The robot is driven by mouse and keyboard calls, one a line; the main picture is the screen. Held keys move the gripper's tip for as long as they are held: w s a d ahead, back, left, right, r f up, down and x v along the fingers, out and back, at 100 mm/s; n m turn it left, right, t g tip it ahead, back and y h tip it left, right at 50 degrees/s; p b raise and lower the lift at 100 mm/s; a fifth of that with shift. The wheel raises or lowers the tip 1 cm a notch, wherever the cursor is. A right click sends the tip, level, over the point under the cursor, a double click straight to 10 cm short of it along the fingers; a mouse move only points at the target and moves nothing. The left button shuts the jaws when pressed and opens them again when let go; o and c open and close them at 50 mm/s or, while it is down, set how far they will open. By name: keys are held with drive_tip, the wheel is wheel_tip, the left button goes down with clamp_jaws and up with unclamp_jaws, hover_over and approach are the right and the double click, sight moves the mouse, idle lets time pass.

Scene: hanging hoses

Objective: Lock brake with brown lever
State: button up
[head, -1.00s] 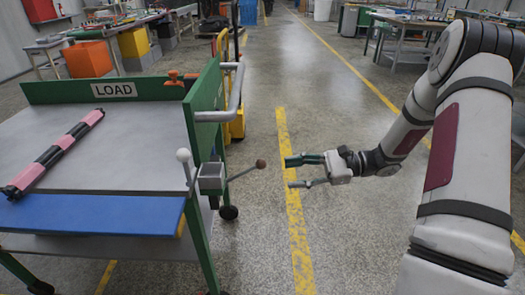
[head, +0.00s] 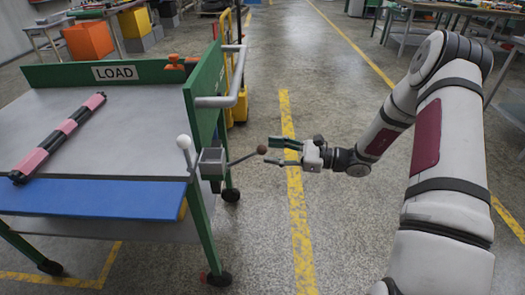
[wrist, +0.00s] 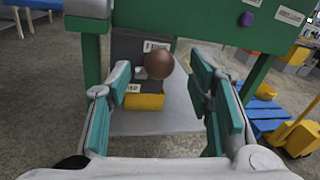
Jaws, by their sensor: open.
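The brown lever is a thin grey rod with a brown ball knob (head: 262,150), sticking out to the right from a grey box (head: 212,162) on the cart's green corner post. My gripper (head: 282,151) is open and empty, pointing left, with its fingertips close to the knob. In the wrist view the brown knob (wrist: 159,65) appears between the two open fingers (wrist: 163,100), near their tips. I cannot tell from these views whether it touches them. A second lever with a white knob (head: 183,142) stands upright on the left side of the box.
The cart (head: 105,135) has a green frame, a LOAD sign (head: 117,72), a blue front strip (head: 90,198) and a pink-and-black bar (head: 60,136) on top. A grey push handle (head: 236,75) juts out above the lever.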

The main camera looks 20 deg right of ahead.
sight(262, 150)
drive_tip(key=shift+x, duration=2)
drive_tip(key=shift+c, duration=0.4)
clamp_jaws()
